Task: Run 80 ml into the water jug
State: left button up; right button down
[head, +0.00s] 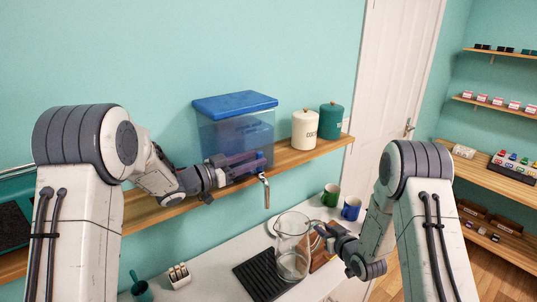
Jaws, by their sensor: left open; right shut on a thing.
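A clear tank with a blue lid (235,103) and bluish contents stands on the wooden shelf. A tap (266,190) hangs at its front, over the shelf's edge. My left gripper (250,163) is open in front of the tank, just above the tap; I cannot tell whether it touches it. The glass water jug (291,243) is upright, below and to the right of the tap, at the right side of the black ridged tray (258,274). My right gripper (324,232) is shut on the jug at its handle side. No water stream shows. I cannot tell the jug's level or whether its base touches down.
A cream canister (305,130) and a green canister (331,120) stand right of the tank on the shelf (322,152). A green mug (330,195) and a blue mug (351,208) stand behind the jug on the white counter (215,268). A small rack (179,276) stands left of the tray.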

aim_at(262, 156)
pick_arm(q)
jog(key=x, duration=0.5)
jog(key=shift+w+d, duration=0.25)
grip_shut()
